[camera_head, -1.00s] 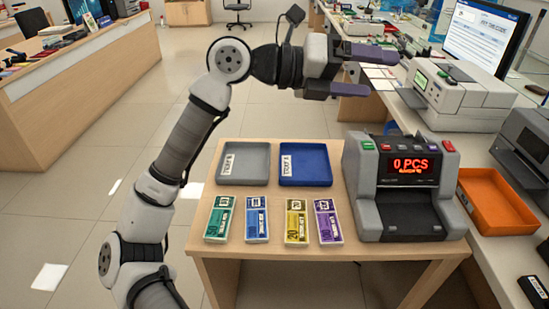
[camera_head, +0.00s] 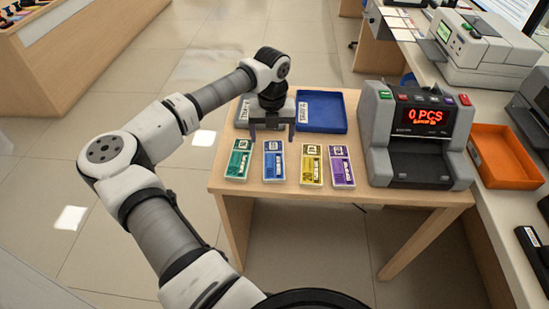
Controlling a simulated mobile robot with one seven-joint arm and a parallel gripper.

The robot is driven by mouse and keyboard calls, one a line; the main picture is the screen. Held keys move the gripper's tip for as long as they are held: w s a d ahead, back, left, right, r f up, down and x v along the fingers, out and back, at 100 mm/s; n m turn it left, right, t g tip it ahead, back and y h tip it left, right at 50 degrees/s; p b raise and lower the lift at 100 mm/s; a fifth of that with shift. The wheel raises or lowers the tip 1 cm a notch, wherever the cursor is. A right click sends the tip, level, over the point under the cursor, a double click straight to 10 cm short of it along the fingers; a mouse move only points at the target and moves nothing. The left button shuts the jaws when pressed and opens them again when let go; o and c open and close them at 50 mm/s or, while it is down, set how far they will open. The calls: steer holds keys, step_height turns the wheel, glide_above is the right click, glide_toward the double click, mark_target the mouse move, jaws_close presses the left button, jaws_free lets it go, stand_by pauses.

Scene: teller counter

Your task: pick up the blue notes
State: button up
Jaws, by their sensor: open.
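The blue notes (camera_head: 274,162) lie flat on the small wooden table (camera_head: 225,184), second from the left in a row of note bundles. My gripper (camera_head: 272,138) points down just behind and above the blue notes, with its two fingers apart and nothing between them. The fingertips appear near the far end of the blue bundle; I cannot tell the exact height above it. My gripper hides much of the grey tray (camera_head: 243,112) behind it.
Green notes (camera_head: 239,159) lie left of the blue ones; yellow notes (camera_head: 312,165) and purple notes (camera_head: 341,166) lie right. A blue tray (camera_head: 321,128) is behind. A counting machine (camera_head: 418,135) reads "0 PCS". An orange tray (camera_head: 508,156) sits on the right counter.

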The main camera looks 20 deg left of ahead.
mark_target(274, 155)
steer(key=f+p, duration=0.1)
steer(key=f, duration=0.2)
steer(key=f+p, duration=0.1)
steer(key=f, duration=0.3)
steer(key=shift+w+d+f, duration=0.1)
steer(key=shift+d, duration=0.1)
steer(key=shift+c, duration=0.4)
steer(key=c, duration=1)
